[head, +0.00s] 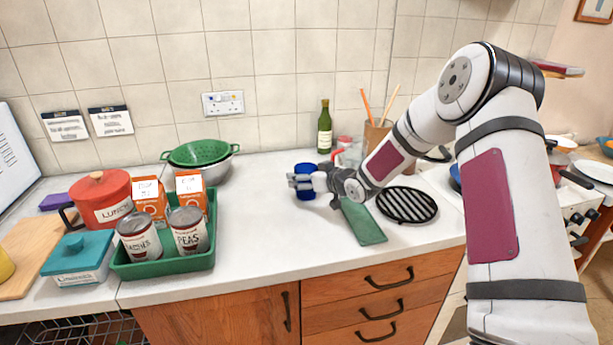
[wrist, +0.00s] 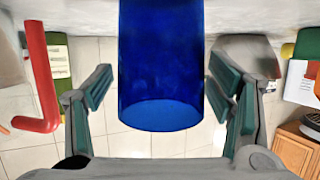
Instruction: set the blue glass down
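The blue glass (head: 306,168) is upright at the back of the white counter, left of the green bottle. My gripper (head: 300,182) reaches it from the right, with its fingers around its middle. In the wrist view the blue glass (wrist: 160,65) fills the centre between the two teal-padded fingers of my gripper (wrist: 160,85). The wrist picture is upside down, with the rim toward the bottom. The glass's base is outside the wrist view, and I cannot tell whether it touches the counter.
A green board (head: 363,222) and a black ribbed trivet (head: 407,205) lie right of the glass. A green bottle (head: 325,128) and utensil pot (head: 376,137) stand behind. A green tray (head: 163,266) with cans is at left. Counter between tray and board is clear.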

